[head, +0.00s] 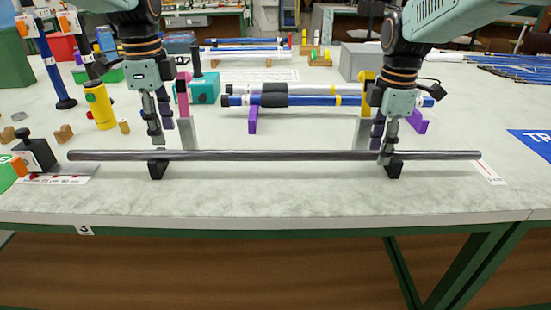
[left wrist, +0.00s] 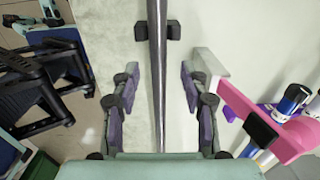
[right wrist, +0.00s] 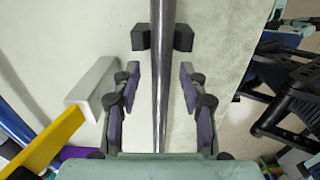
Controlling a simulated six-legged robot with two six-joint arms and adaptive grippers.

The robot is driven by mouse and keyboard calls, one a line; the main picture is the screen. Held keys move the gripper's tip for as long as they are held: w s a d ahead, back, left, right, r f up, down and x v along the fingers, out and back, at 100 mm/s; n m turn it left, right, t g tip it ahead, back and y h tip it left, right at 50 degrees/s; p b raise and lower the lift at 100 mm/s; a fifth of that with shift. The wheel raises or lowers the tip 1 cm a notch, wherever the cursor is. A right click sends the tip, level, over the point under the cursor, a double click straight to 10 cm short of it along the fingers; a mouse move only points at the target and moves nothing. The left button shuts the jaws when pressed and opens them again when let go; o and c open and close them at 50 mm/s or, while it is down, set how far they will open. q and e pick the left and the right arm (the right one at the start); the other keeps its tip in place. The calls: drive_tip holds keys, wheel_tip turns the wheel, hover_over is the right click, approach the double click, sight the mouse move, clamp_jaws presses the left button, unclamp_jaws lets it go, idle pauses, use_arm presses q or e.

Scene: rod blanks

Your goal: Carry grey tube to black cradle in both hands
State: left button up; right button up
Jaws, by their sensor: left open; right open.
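The long grey tube (head: 270,155) lies level across the front of the table. It rests on two small black cradle blocks, the left one (head: 158,170) and the right one (head: 394,170). My left gripper (head: 160,138) is open above the tube beside the left block. In the left wrist view the tube (left wrist: 157,80) runs between its spread purple pads, touching neither. My right gripper (head: 386,148) is open at the tube near the right block. In the right wrist view the tube (right wrist: 162,80) passes between its pads with gaps on both sides.
Behind the tube stand a pink-and-grey post (head: 185,110) and a yellow-and-grey post (head: 364,110). Blue rods (head: 320,100) lie on purple supports (head: 252,120). A black clamp-like block (head: 36,152) is near the tube's left end. The table front (head: 270,200) is clear.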

use_arm(q)
wheel_tip(320, 180, up, 7)
use_arm(e)
wheel_tip(320, 180, up, 12)
drive_tip(key=shift+s, duration=0.2)
idle(0.4)
